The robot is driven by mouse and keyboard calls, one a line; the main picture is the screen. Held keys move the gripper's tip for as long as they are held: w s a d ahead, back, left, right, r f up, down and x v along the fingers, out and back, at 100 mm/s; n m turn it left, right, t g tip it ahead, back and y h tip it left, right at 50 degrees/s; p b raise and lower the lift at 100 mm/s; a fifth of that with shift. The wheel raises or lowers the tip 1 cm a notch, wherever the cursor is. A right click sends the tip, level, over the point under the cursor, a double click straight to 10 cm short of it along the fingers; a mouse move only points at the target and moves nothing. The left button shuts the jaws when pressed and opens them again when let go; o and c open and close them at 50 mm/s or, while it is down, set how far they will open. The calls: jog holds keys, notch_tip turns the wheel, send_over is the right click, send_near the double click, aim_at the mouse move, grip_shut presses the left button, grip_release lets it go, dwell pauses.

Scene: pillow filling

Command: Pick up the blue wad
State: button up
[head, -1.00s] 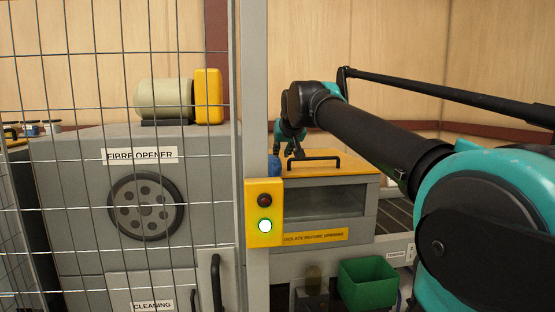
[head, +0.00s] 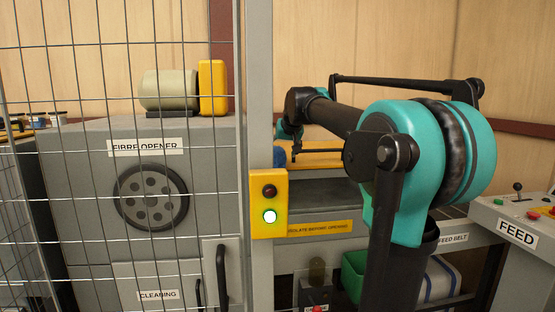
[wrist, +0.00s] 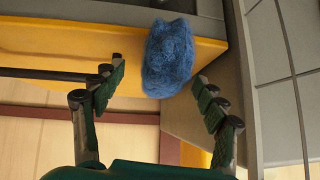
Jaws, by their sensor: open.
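The blue wad (wrist: 168,58) is fuzzy and roughly oblong. In the wrist view it lies against the edge of the yellow lid (wrist: 40,45), beside a grey panel. My gripper (wrist: 158,82) is open, with one green-padded finger on each side of the wad's near end. Neither finger visibly touches it. In the head view only a small part of the wad (head: 279,157) shows beside the grey post, and my arm hides much of the yellow lid (head: 318,158). My gripper is mostly hidden there.
A wire mesh guard (head: 90,80) and grey post (head: 258,90) stand in front of the fibre opener (head: 80,190). A yellow button box (head: 269,204) is on the post.

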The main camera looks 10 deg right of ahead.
jog(key=shift+w+r+x, duration=0.1)
jog(key=shift+x, duration=1.3)
jog(key=shift+w+r+x, duration=0.1)
jog(key=shift+r+x, duration=0.05)
jog(key=shift+x, duration=1.25)
jog(key=shift+a, duration=0.2)
jog(key=c, duration=1.3)
